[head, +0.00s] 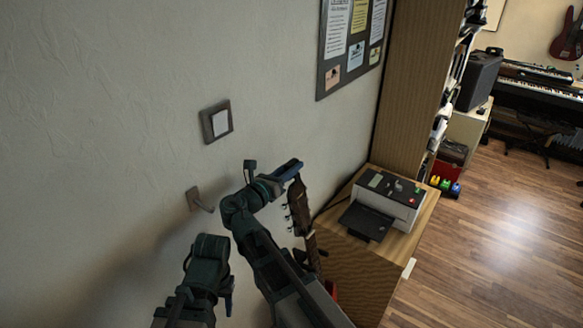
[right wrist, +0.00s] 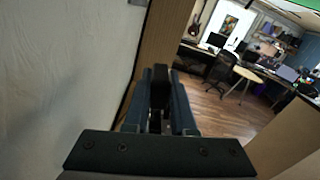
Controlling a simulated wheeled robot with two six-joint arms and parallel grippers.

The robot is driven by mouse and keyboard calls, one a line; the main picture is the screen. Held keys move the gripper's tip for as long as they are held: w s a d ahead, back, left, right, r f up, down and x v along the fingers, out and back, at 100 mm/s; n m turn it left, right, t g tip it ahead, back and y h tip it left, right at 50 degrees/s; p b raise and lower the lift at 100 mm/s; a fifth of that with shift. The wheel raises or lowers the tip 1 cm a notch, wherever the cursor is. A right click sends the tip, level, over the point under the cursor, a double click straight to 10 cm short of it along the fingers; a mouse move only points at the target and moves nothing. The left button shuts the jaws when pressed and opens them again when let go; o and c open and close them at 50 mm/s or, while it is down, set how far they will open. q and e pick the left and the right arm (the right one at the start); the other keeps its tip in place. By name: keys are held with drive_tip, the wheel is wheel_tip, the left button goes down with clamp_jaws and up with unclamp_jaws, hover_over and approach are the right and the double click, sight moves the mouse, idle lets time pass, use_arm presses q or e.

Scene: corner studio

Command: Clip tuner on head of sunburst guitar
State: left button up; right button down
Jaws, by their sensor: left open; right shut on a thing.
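The guitar's brown head (head: 299,198) with its tuning pegs shows in the head view, and its neck runs down from it. A reddish part of the body (head: 331,290) shows lower down; the rest is hidden behind my right arm. My right gripper (head: 291,169) has its blue fingers just above the guitar head in the picture; I cannot tell whether they touch it. In the right wrist view it is shut on a small dark thing, apparently the tuner (right wrist: 156,119), mostly hidden by the fingers. My left gripper (head: 229,286) is low at the left, open, mostly hidden.
A wall hook (head: 198,200) and a switch plate (head: 216,122) are on the wall at the left. A wooden cabinet (head: 352,262) with a printer (head: 382,202) on top stands right of the guitar. A tall wooden shelf side (head: 405,90) is behind it. The floor at right is clear.

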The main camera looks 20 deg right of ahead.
drive_tip(key=shift+s+d+f+b, duration=0.1)
drive_tip(key=shift+f+b, duration=0.5)
drive_tip(key=shift+s+d+f+b, duration=0.1)
drive_tip(key=shift+f+b, duration=0.45)
drive_tip(key=shift+f, duration=0.05)
idle(0.6)
drive_tip(key=c, duration=0.7)
unclamp_jaws()
drive_tip(key=shift+o, duration=0.2)
drive_tip(key=shift+s+a, duration=0.1)
drive_tip(key=shift+s, duration=0.05)
